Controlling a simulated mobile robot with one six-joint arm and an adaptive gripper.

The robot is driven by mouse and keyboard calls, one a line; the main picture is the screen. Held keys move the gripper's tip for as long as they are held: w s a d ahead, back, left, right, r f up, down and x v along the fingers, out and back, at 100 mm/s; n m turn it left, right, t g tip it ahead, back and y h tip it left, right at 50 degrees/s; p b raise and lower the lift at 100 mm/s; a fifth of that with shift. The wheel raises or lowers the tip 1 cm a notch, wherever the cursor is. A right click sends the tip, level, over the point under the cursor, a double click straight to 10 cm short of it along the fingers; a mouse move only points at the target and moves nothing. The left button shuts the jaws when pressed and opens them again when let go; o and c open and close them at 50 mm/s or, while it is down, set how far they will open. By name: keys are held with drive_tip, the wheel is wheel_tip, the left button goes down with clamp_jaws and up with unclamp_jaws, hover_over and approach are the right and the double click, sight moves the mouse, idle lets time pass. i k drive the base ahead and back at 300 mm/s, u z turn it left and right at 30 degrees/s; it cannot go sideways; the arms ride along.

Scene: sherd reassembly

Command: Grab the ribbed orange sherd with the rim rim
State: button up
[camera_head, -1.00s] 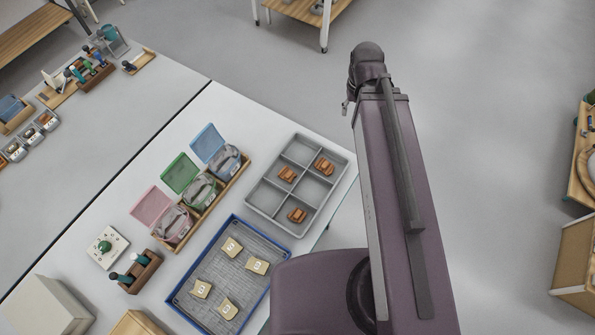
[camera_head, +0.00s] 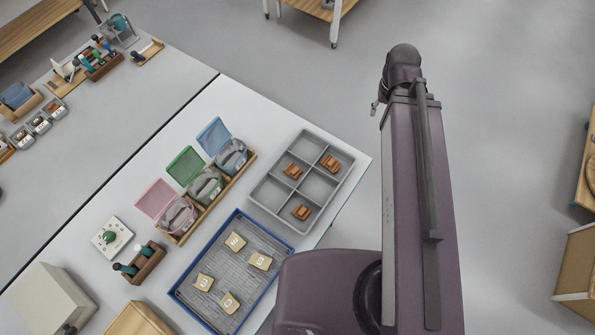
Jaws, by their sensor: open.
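Three orange-brown sherds lie in separate compartments of a grey divided tray (camera_head: 281,218) on the white table. One sherd (camera_head: 293,170) is in an upper-left compartment, one sherd (camera_head: 330,162) in the upper-right one, and one sherd (camera_head: 301,212) in a lower one. They look ridged, but they are too small to tell which has the rim. My gripper (camera_head: 375,107) shows only as a small part at the far end of my arm, right of the tray and apart from the sherds. Its fingers are mostly hidden behind the arm.
A blue-edged tray (camera_head: 262,222) with several tan labelled pieces lies nearer. Pink, green and blue lidded boxes (camera_head: 205,186) stand in a wooden rack to the left.

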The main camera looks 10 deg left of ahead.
sight(292, 170)
drive_tip(key=z, duration=0.05)
drive_tip(key=k, duration=2.15)
drive_tip(key=u, duration=0.8)
drive_tip(key=i, duration=1)
